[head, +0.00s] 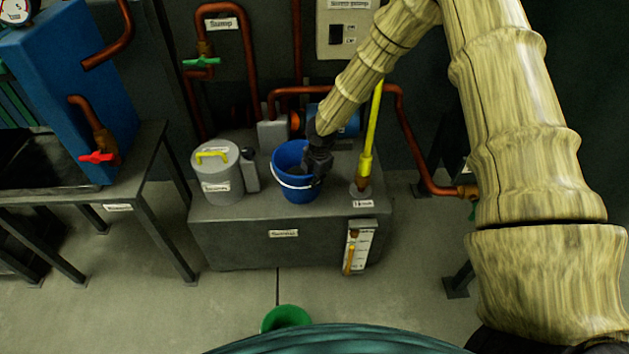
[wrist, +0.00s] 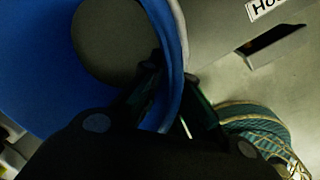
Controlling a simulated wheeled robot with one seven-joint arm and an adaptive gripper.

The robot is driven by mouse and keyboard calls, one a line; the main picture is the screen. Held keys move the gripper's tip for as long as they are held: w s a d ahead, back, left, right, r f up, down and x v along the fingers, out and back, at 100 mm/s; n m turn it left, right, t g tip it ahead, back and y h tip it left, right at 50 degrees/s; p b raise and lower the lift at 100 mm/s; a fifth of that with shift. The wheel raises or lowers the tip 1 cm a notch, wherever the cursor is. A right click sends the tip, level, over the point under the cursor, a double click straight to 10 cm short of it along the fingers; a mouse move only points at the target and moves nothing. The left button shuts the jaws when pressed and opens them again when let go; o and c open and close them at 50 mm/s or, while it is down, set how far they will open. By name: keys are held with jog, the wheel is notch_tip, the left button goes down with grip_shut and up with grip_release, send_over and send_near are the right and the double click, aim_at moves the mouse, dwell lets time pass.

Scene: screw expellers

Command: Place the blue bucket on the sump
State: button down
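The blue bucket (head: 291,190), with a pale rim and handle, is upright over the top of the grey sump (head: 230,240). It appears to rest there, though I cannot see its underside clearly. My gripper (head: 314,161) is at the right side of the bucket's rim. In the wrist view, my gripper (wrist: 173,82) straddles the blue bucket's wall (wrist: 172,50), one finger inside and one outside, and looks closed on it. A dark grey round surface shows inside the bucket.
A grey lidded canister (head: 220,185) with a yellow handle stands left of the bucket on the sump. A yellow pole (head: 370,135) stands in a holder labelled Hook on the right. Red pipes and a motor (head: 345,121) lie behind. A green container (head: 286,317) is on the floor.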

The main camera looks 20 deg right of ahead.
jog(key=c, duration=1.6)
grip_release()
jog(key=shift+c, duration=0.2)
jog(key=shift+r, duration=0.15)
notch_tip(320, 180, up, 12)
jog(key=s+p, duration=0.2)
jog(key=s+a+f+m+g+y, duration=0.1)
jog(key=s+a+f+m, duration=0.35)
jog(key=s+f, duration=0.55)
jog(key=s+a+f+m+g+y, duration=0.1)
jog(key=s+a+f+m, duration=0.2)
jog(key=s+f+m, duration=0.6)
jog(key=s+d+f+m+h, duration=0.1)
jog(key=s+m, duration=0.3)
jog(key=s, duration=0.7)
jog(key=s+d+f+m+h, duration=0.1)
jog(key=s+d+m, duration=0.3)
jog(key=s, duration=0.7)
jog(key=shift+s+d+f+m+h, duration=0.3)
jog(key=shift+f+m, duration=0.15)
jog(key=shift+f, duration=0.45)
jog(key=shift+w, duration=0.1)
